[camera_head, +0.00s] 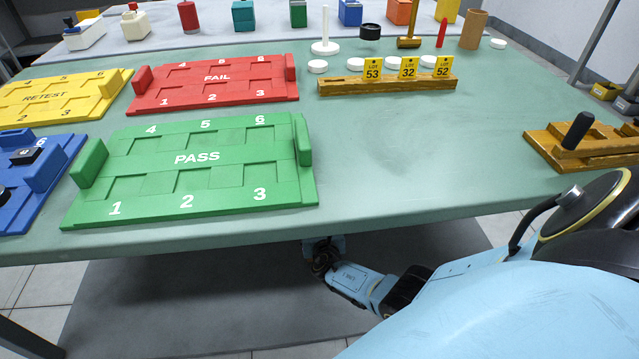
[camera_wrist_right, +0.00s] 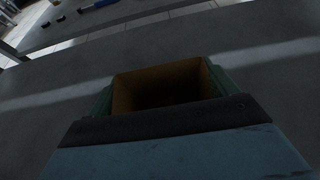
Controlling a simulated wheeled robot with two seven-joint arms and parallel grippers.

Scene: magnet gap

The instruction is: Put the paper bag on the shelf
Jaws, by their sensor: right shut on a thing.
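A brown, open-topped thing, which looks like the paper bag (camera_wrist_right: 152,76), is in the middle of the right wrist view. Its mouth faces the camera and its inside is dark. My right gripper (camera_wrist_right: 167,92) is shut on it, with greenish parts along both sides. In the head view my right arm reaches in from the right, and my right gripper (camera_head: 322,254) is low, by the table's front edge and partly hidden under it. The bag cannot be made out there. My left gripper is not in view. No shelf can be clearly identified.
The green table (camera_head: 420,190) holds the PASS tray (camera_head: 197,158), the FAIL tray (camera_head: 217,78), the RETEST tray (camera_head: 45,97), a blue tray (camera_head: 40,205) and a wooden lot rack (camera_head: 387,86). Grey matting (camera_head: 180,300) lies below.

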